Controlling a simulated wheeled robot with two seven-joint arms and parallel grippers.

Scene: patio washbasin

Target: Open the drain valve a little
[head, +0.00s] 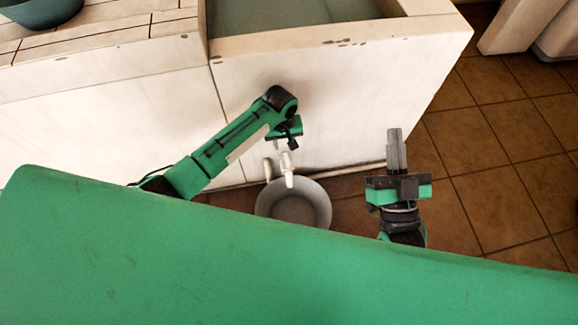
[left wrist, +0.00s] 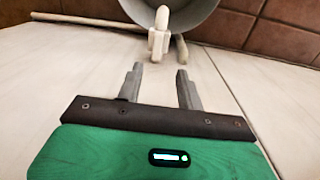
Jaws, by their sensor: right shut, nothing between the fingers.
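The drain valve (head: 287,171) is a small white fitting low in front of the pale basin wall, above a grey bucket (head: 265,208). In the left wrist view the white valve (left wrist: 159,40) lies beyond my fingertips, roughly centred between them, with the bucket (left wrist: 205,18) behind it. My left gripper (left wrist: 159,68) is open and empty, its two fingers apart and not touching the valve. In the head view my left gripper (head: 286,143) is just above the valve, its fingers partly hidden. My right gripper (head: 394,132) is shut and empty, to the right of the bucket.
The basin (head: 330,55) has a pale wall behind the valve. A white pipe (left wrist: 90,20) runs along the wall's foot. A teal bowl (head: 40,14) stands on the counter at the upper left. Brown floor tiles (head: 500,130) at the right are clear.

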